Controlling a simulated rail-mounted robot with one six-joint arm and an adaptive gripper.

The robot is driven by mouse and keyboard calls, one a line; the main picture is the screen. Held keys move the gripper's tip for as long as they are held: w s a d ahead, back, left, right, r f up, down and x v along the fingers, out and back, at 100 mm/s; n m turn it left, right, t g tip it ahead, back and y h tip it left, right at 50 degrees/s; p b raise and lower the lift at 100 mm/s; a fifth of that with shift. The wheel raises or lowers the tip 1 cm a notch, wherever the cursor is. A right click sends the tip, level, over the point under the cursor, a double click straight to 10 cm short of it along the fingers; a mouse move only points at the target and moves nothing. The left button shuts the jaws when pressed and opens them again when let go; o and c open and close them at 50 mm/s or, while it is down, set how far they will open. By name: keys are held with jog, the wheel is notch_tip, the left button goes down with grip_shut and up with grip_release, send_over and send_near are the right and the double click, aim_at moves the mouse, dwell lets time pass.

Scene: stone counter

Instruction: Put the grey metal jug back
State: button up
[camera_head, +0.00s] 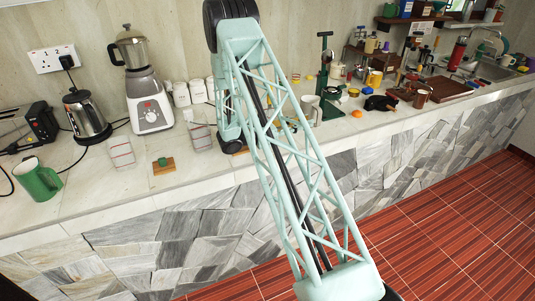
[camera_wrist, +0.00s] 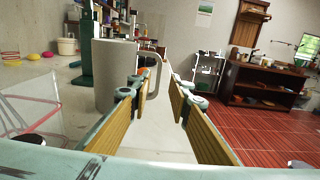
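A grey jug (camera_wrist: 116,78) stands upright on the counter in the wrist view, left of centre, with its handle to the right. It also shows in the head view as a pale grey vessel (camera_head: 311,110) just right of my arm. My gripper (camera_wrist: 163,84) is open, with its wood-coloured pads apart and nothing clearly between them. In the head view my arm hides most of the gripper.
A clear glass-like container (camera_wrist: 32,112) stands close on the left in the wrist view. A dark green stand (camera_head: 324,75) rises behind the jug. A kettle (camera_head: 87,117), blender (camera_head: 147,100) and green mug (camera_head: 38,181) stand left. The counter's front edge drops to the red floor.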

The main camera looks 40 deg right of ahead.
jog(key=s+a+r+m+y, duration=0.4)
jog(key=s+a+r, duration=0.3)
jog(key=a+r, duration=0.35)
jog(key=s+a+r+m+y, duration=0.35)
jog(key=s+a+r, duration=0.35)
jog(key=a+r, duration=0.35)
jog(key=s+a+r+m+t+y, duration=0.2)
jog(key=s+a, duration=0.5)
jog(key=a, duration=0.5)
jog(key=s+a+r+m+t+y, duration=0.2)
jog(key=s+a, duration=0.5)
jog(key=a, duration=0.6)
jog(key=s+a+r+m+t+y, duration=0.3)
jog(key=s+a, duration=0.5)
jog(key=a, duration=0.4)
jog(key=r+t+y, duration=0.1)
jog(key=t+y, duration=0.1)
jog(key=shift+a+y, duration=0.2)
jog(key=shift+y, duration=0.15)
jog(key=shift+r+t, duration=0.15)
jog(key=shift+t, duration=0.15)
